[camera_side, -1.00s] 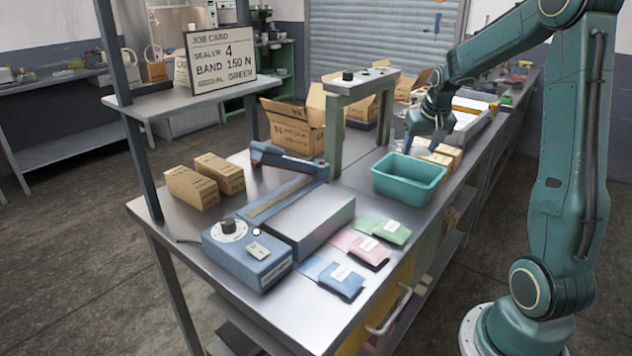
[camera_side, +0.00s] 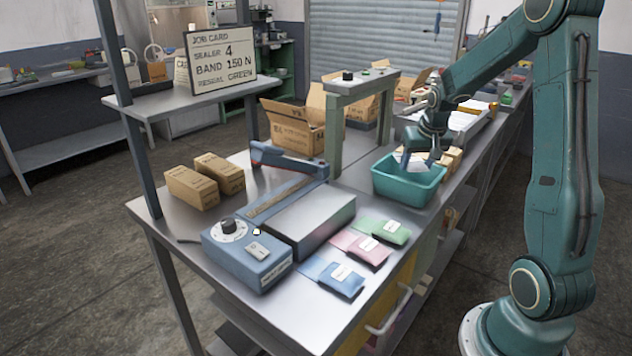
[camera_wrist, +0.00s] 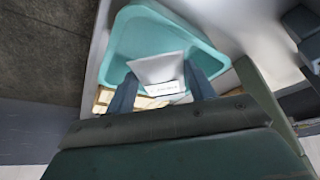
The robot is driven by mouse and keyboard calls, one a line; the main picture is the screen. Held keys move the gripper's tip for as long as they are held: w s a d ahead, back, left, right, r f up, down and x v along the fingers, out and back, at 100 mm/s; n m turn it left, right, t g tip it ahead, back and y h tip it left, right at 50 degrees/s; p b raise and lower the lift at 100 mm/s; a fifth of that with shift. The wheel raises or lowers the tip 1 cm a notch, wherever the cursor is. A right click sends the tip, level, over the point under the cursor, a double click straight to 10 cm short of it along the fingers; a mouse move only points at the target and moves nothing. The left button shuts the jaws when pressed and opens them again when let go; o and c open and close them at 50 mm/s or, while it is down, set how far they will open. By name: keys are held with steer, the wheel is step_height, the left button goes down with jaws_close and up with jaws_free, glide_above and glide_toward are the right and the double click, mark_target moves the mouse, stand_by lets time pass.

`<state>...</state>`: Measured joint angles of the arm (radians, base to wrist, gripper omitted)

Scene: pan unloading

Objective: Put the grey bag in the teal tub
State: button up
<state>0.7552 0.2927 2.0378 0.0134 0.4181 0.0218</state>
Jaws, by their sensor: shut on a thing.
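The teal tub (camera_side: 408,184) stands on the steel bench, right of the green-grey stand. My gripper (camera_side: 426,158) points down over the tub's back part. It is shut on the grey bag (camera_wrist: 160,70), whose pale body and white label show between the two fingers in the wrist view. In the side view the bag (camera_side: 405,160) shows as a small pale patch at the tub's opening. The wrist view shows the bag over the inside of the tub (camera_wrist: 205,57). I cannot tell whether the bag touches the tub's floor.
Blue (camera_side: 333,276), pink (camera_side: 361,246) and green (camera_side: 383,231) bags lie on the bench in front of the tub. The blue sealer (camera_side: 247,255) is left of them. Small cartons (camera_side: 450,158) stand just behind the tub, and the stand (camera_side: 334,135) rises to its left.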

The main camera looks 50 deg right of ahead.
steer(key=shift+f, duration=0.55)
steer(key=o, duration=1.1)
steer(key=shift+r, duration=0.2)
steer(key=shift+r, duration=0.55)
steer(key=v, duration=1.1)
steer(key=shift+s+a+r, duration=0.15)
steer(key=shift+r, duration=0.15)
